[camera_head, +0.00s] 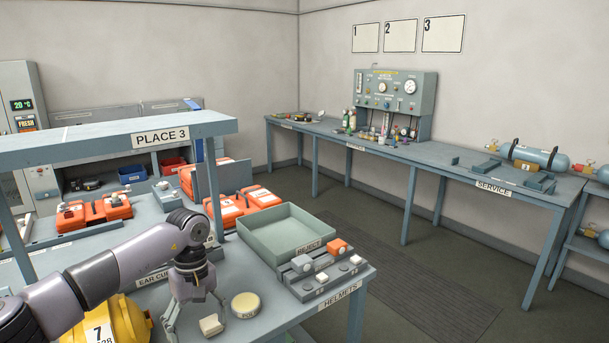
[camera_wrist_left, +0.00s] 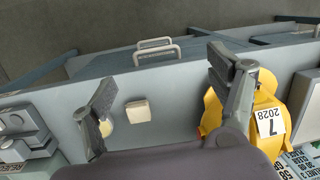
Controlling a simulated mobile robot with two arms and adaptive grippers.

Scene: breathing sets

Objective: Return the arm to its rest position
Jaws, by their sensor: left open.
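My left arm (camera_head: 120,262) comes in from the left in the head view and reaches over the near bench. Its gripper (camera_head: 193,315) points down, open and empty, above the bench top between a yellow helmet (camera_head: 118,322) marked 7 and a round pale yellow disc (camera_head: 246,304). A small cream block (camera_head: 211,325) lies beside the fingers. In the left wrist view the open fingers (camera_wrist_left: 165,95) spread apart, with the cream block (camera_wrist_left: 138,111) between them on the bench. The yellow helmet (camera_wrist_left: 265,115) is close to the right-hand finger there. My right gripper does not show.
A green-grey REJECT tray (camera_head: 287,234) and a grey block rack (camera_head: 325,276) stand right of the gripper. A raised PLACE 3 shelf (camera_head: 110,137) spans the left. Orange cases (camera_head: 240,206) lie behind. The service bench (camera_head: 400,152) is far off, with open floor between.

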